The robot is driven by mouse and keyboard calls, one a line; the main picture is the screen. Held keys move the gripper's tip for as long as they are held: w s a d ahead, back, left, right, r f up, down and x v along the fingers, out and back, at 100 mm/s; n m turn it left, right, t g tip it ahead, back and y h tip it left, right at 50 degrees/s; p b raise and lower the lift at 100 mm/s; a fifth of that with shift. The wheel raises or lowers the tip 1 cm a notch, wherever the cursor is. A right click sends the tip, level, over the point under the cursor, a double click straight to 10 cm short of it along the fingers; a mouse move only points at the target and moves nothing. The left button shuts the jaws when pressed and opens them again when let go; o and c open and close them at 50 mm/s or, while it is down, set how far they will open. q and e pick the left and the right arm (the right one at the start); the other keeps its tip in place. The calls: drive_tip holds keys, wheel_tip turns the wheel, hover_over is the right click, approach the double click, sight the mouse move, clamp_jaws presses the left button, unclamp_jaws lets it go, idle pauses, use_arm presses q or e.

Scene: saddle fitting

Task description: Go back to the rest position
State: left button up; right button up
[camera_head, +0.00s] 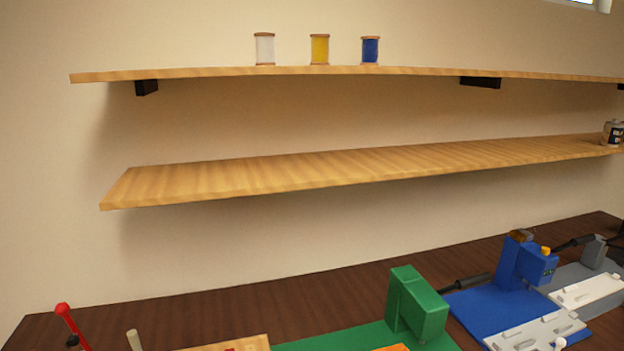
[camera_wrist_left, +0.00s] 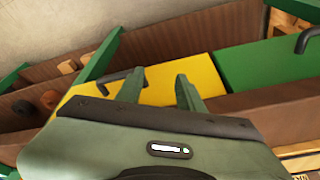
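My left gripper (camera_wrist_left: 148,58) shows in the left wrist view. Its two green fingers stand apart with nothing visible between them, so it looks open and empty. Behind the fingers are a yellow front (camera_wrist_left: 205,82) with a black handle and a green front (camera_wrist_left: 262,72) with another black handle. I cannot tell whether a finger touches them. Neither gripper shows in the head view, and my right gripper is in no frame.
In the head view, a dark bench (camera_head: 200,318) holds a green machine (camera_head: 418,305) and a blue machine (camera_head: 522,262).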

use_arm(q)
drive_tip(key=s+f+g+b, duration=0.1)
drive_tip(key=s+f+b, duration=0.1)
drive_tip(key=f, duration=1)
drive_tip(key=s+f+b, duration=0.2)
drive_tip(key=f, duration=1)
drive_tip(key=s+a+f+g+b, duration=0.1)
drive_tip(key=s+a+f+b, duration=0.2)
drive_tip(key=s+f, duration=1.2)
wheel_tip(320, 180, down, 3)
drive_tip(key=shift+s+a+f+b, duration=0.1)
drive_tip(key=shift+s+a+b, duration=0.05)
drive_tip(key=shift+s+b, duration=0.3)
